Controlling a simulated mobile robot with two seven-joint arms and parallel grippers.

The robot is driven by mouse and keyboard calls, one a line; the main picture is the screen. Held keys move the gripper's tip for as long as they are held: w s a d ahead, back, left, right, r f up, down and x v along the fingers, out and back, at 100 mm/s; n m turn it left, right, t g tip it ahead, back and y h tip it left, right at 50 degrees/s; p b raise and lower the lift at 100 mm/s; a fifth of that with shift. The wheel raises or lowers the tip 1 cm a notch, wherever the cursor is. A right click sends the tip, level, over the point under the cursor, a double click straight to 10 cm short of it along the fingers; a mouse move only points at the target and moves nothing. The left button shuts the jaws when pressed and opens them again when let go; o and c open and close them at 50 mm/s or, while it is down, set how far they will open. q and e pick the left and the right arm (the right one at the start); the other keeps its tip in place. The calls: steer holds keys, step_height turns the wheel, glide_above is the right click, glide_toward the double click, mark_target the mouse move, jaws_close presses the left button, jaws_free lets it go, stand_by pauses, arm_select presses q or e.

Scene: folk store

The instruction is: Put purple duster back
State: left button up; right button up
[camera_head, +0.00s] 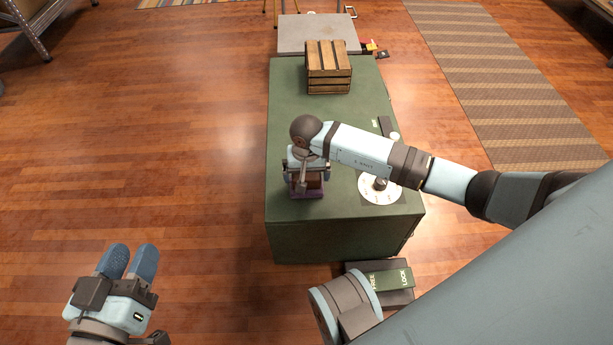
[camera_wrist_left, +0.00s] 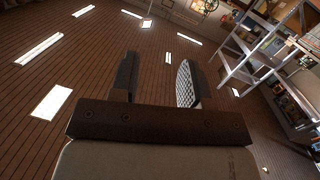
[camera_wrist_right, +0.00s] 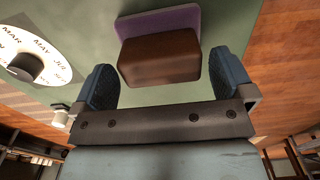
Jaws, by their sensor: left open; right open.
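The purple duster (camera_head: 307,193), a brown block on a purple base, sits on the near left part of the green cabinet top (camera_head: 293,92). In the right wrist view the duster (camera_wrist_right: 160,57) lies between and slightly beyond the fingers, with gaps on both sides. My right gripper (camera_head: 307,178) is open above the duster and partly hides it in the head view; it also shows in the right wrist view (camera_wrist_right: 162,84). My left gripper (camera_head: 129,258) is open and empty over the floor at the lower left; the left wrist view (camera_wrist_left: 158,80) shows nothing between its fingers.
A wooden crate (camera_head: 329,68) stands at the far end of the cabinet top. A white dial with month names (camera_head: 378,192) lies right of the duster. A green box marked FREE LOCK (camera_head: 389,279) is below the cabinet's near edge. Wooden floor (camera_head: 170,150) on the left is clear.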

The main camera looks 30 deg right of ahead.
mark_target(307, 176)
arm_select(q)
step_height(307, 176, up, 5)
steer(key=t+p, duration=0.2)
steer(key=p, duration=0.1)
steer(key=shift+s+f+n, duration=0.1)
steer(key=shift+s+n, duration=0.05)
steer(key=shift+n, duration=0.25)
arm_select(e)
step_height(307, 176, up, 9)
arm_select(q)
steer(key=shift+a+f, duration=0.1)
arm_select(e)
steer(key=shift+s, duration=0.1)
